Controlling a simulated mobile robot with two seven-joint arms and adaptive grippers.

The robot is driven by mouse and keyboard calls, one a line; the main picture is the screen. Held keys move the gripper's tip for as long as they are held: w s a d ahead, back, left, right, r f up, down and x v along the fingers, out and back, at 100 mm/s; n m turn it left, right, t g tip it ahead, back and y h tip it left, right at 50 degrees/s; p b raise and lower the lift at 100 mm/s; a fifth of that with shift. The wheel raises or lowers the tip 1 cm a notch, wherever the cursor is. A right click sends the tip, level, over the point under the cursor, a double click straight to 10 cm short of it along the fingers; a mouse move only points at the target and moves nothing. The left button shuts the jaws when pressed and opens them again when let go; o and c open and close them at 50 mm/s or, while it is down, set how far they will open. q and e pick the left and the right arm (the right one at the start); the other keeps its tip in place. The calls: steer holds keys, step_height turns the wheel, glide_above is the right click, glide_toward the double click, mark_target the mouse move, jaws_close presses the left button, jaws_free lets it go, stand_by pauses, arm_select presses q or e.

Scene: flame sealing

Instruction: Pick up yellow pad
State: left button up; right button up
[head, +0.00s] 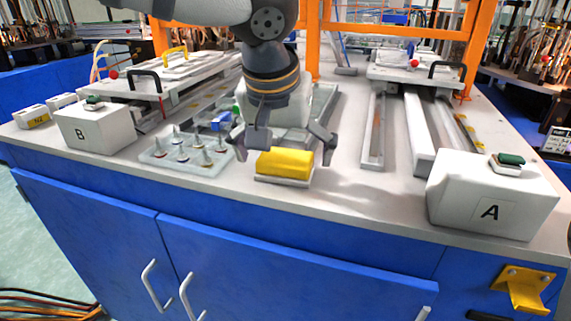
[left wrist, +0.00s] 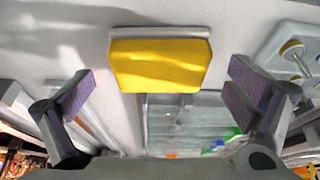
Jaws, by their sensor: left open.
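The yellow pad (head: 285,163) lies on a thin white base (head: 284,181) near the front edge of the table. It also shows in the left wrist view (left wrist: 160,64), ahead of the fingers and roughly centred between them. My left gripper (head: 284,148) is open, its fingers spread on either side of the pad in the head view. Its fingers also show open in the left wrist view (left wrist: 166,92), with nothing between them. The gripper looks close above and behind the pad; I cannot tell the exact height. My right gripper is not in view.
A clear tray with several metal pegs (head: 186,156) sits left of the pad. White box B (head: 97,128) stands at the left, white box A (head: 491,194) at the front right. Long rails (head: 417,130) lie right of the gripper. The table in front of the pad is clear.

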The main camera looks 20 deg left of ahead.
arm_select(q)
steer(key=shift+w+f, duration=0.35)
steer(key=shift+f, duration=0.3)
steer(key=c, duration=1.3)
step_height(320, 180, up, 4)
steer(key=shift+f, duration=0.25)
steer(key=d+r, duration=0.2)
steer(key=s+d+r, duration=0.1)
steer(key=d+r, duration=0.1)
steer(key=shift+r, duration=0.35)
steer(key=s+d+r, duration=0.3)
steer(key=d+r, duration=0.2)
steer(key=d, duration=0.4)
steer(key=shift+d, duration=0.3)
steer(key=o, duration=0.6)
steer(key=c, duration=0.4)
steer(key=shift+f, duration=0.1)
steer(key=shift+c, duration=0.2)
